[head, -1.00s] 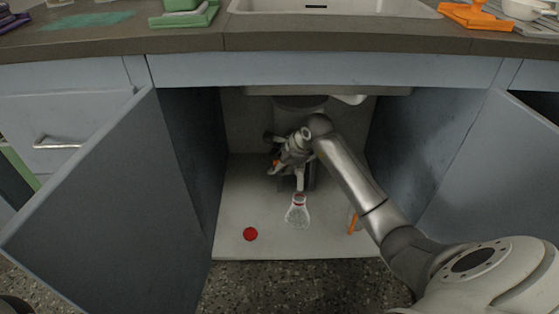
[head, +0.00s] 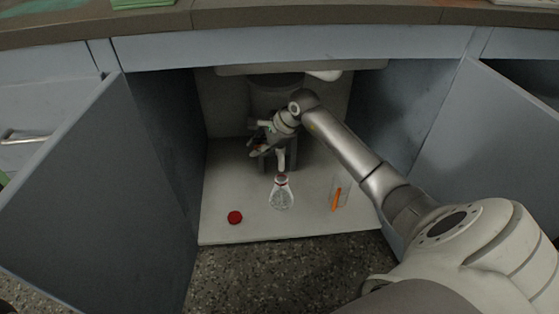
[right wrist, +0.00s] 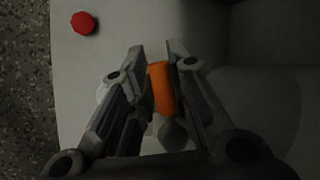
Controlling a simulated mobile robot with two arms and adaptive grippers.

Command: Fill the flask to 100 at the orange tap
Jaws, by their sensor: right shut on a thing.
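A clear flask (head: 281,196) with a reddish ring at its neck stands upright on the cabinet floor, below a pale spout (head: 281,160). The liquid level in it is too small to read. My right gripper (head: 259,148) is inside the cabinet beside the spout. In the right wrist view my right gripper (right wrist: 157,50) is shut on the orange tap handle (right wrist: 161,88), which sits between its fingers. The handle shows only as a small orange patch in the head view. My left gripper is not in view.
A red cap (head: 235,217) lies on the cabinet floor (head: 230,185), left of the flask. An orange stick (head: 337,199) and a clear object beside it are to the right. Open cabinet doors stand at the left (head: 95,190) and right (head: 480,165).

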